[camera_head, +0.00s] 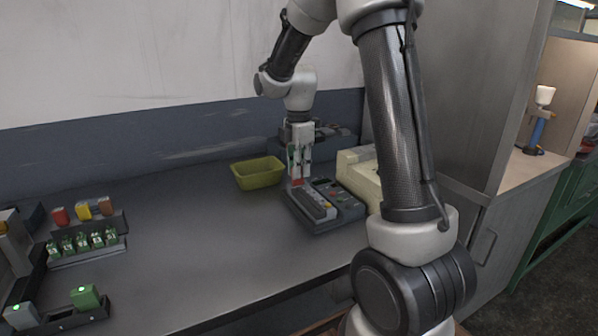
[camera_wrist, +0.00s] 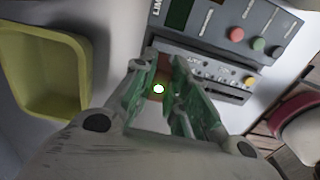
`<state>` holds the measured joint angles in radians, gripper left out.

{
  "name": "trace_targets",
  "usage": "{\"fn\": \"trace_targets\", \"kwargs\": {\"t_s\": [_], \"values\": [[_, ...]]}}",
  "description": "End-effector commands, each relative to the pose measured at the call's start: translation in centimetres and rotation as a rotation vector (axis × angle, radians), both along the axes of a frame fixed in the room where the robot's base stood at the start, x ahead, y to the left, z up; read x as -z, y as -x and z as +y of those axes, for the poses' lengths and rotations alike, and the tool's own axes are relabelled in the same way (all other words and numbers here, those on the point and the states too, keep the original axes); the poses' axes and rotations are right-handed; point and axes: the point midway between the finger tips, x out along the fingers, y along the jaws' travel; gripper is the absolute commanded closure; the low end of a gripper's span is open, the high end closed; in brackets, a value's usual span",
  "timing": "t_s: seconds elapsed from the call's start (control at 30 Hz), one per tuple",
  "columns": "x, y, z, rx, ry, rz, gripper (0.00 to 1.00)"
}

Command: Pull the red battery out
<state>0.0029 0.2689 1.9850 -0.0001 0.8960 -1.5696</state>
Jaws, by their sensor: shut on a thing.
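The red battery (camera_head: 297,182) shows as a small red patch below my gripper (camera_head: 299,172) in the head view, at the far left end of the dark tester (camera_head: 345,205). In the wrist view my gripper (camera_wrist: 160,85) has its green-padded fingers closed on the reddish battery (camera_wrist: 153,94), whose top carries a bright white light. The tester (camera_wrist: 205,62) lies just beyond the fingertips there. The fingers hide most of the battery, so I cannot tell whether its lower end is still seated in the tester.
A yellow-green bin (camera_head: 258,172) stands left of my gripper, and also in the wrist view (camera_wrist: 40,70). A cream machine (camera_head: 358,172) is close on the right. Racks with coloured blocks (camera_head: 88,240) stand at the left. The middle of the bench is clear.

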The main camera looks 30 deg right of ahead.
Motion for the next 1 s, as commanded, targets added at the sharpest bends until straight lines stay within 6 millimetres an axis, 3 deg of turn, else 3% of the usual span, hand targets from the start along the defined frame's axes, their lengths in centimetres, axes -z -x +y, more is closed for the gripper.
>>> {"fn": "trace_targets", "kwargs": {"t_s": [0.7, 1.0], "values": [[-3.1, 0.0, 0.0, 0.000, 0.000, -0.001, 1.00], [-3.5, 0.0, 0.0, 0.000, 0.000, 0.001, 1.00]]}}
